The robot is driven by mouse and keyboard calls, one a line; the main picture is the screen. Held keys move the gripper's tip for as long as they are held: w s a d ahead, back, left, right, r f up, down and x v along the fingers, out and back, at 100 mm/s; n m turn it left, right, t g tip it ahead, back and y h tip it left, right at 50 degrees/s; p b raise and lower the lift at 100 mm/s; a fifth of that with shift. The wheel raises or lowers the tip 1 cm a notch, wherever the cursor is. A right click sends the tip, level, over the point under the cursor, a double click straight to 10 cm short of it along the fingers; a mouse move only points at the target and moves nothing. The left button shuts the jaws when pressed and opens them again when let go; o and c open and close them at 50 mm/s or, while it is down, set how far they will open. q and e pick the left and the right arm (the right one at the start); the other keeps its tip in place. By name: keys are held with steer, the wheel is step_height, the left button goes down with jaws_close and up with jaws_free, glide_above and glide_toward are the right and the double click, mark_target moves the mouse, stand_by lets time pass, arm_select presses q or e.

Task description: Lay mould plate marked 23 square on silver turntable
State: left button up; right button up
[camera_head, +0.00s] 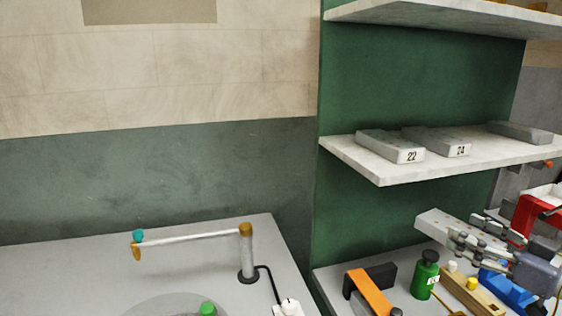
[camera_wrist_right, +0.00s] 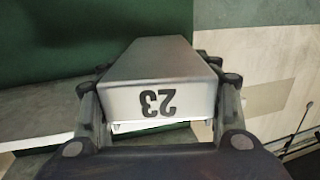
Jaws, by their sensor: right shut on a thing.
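The mould plate marked 23 (camera_wrist_right: 150,85) is a grey metal block clamped between the fingers of my right gripper (camera_wrist_right: 158,112). Its number faces the wrist camera and reads upside down there. In the head view the plate (camera_head: 440,224) sticks out to the left of my right gripper (camera_head: 470,236), above the cluttered bench at the right. A round grey disc, apparently the silver turntable (camera_head: 150,305), is partly visible at the bottom edge, left of centre. My right gripper is well to the right of it. My left gripper is not in view.
A pale shelf (camera_head: 380,170) holds plates marked 22 (camera_head: 390,146) and 24 (camera_head: 437,141), plus another block (camera_head: 520,132). A post with a horizontal arm (camera_head: 190,237) stands behind the disc. A green bottle (camera_head: 425,275) and orange-black tool (camera_head: 370,290) stand below my right gripper.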

steer(key=s+a+f, duration=0.3)
steer(key=a+f, duration=0.5)
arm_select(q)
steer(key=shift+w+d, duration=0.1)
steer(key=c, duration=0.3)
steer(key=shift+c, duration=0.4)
arm_select(e)
steer(key=s+a+f+m+t+h, duration=0.1)
steer(key=s+a+f+m+h, duration=0.1)
steer(key=s+a+f+h, duration=0.2)
steer(key=s+a+f+m+t+h, duration=0.1)
steer(key=s+a+f+m+h, duration=0.2)
steer(key=s+f, duration=0.4)
steer(key=s+a+h, duration=0.1)
steer(key=s+a, duration=0.1)
steer(key=s, duration=0.2)
steer(key=shift+s+a+f+m, duration=0.15)
steer(key=shift+a+f+m, duration=0.05)
steer(key=shift+f+m, duration=0.1)
